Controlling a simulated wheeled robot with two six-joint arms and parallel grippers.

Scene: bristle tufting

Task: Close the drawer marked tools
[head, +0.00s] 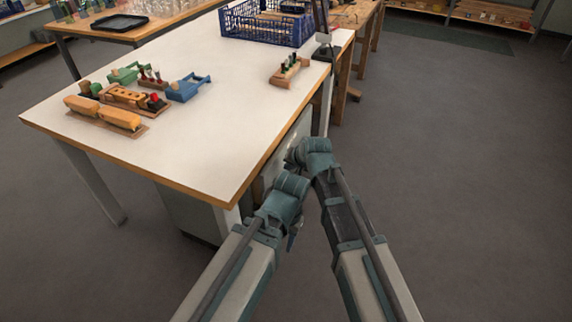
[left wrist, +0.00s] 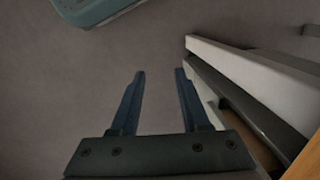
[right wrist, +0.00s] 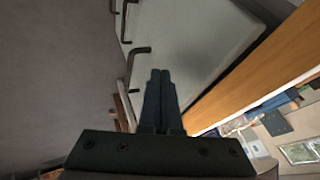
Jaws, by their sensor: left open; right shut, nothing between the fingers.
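A drawer unit with light grey fronts (right wrist: 190,50) and dark bar handles (right wrist: 137,65) sits under the white table's edge. No tools label is readable. In the left wrist view, a pale panel (left wrist: 235,75) stands out beside a dark gap and a brown strip, like a drawer partly pulled out; I cannot tell which drawer. My right gripper (right wrist: 160,74) is shut and empty, its tips in front of the grey fronts near a handle; contact is unclear. My left gripper (left wrist: 160,74) is open and empty over the floor, left of the pale panel. In the head view the wrists largely hide the drawers.
The white table (head: 215,140) has a wooden edge above the drawers. On it are brush parts and fixtures (head: 122,96), a small block with dark pegs (head: 288,71) and a blue crate (head: 262,30). The floor (head: 460,170) to the right is clear.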

